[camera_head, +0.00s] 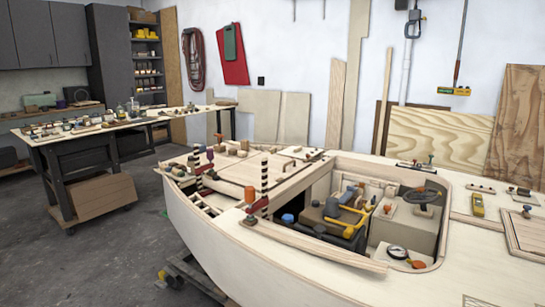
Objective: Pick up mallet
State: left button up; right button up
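No thing in the camera_head view can be told for certain as the mallet. A yellow-and-dark tool (346,215) that could be a mallet lies in the open cockpit of the plywood hull (230,240), among dark boxes and other small tools. Its exact shape is too small to tell. Neither of my grippers is in view.
A workbench (75,132) covered with small items stands at the left, with a wooden crate below it. Clamps (250,196) stand up from the hull's near deck. The grey floor (100,255) at the lower left is mostly clear.

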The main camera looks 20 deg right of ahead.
aim_at(244, 144)
jog(key=u, duration=0.5)
jog(key=i, duration=7.25)
jog(key=z, duration=2.2)
jog(key=i, duration=3.15)
jog(key=z, duration=1)
jog(key=i, duration=1.7)
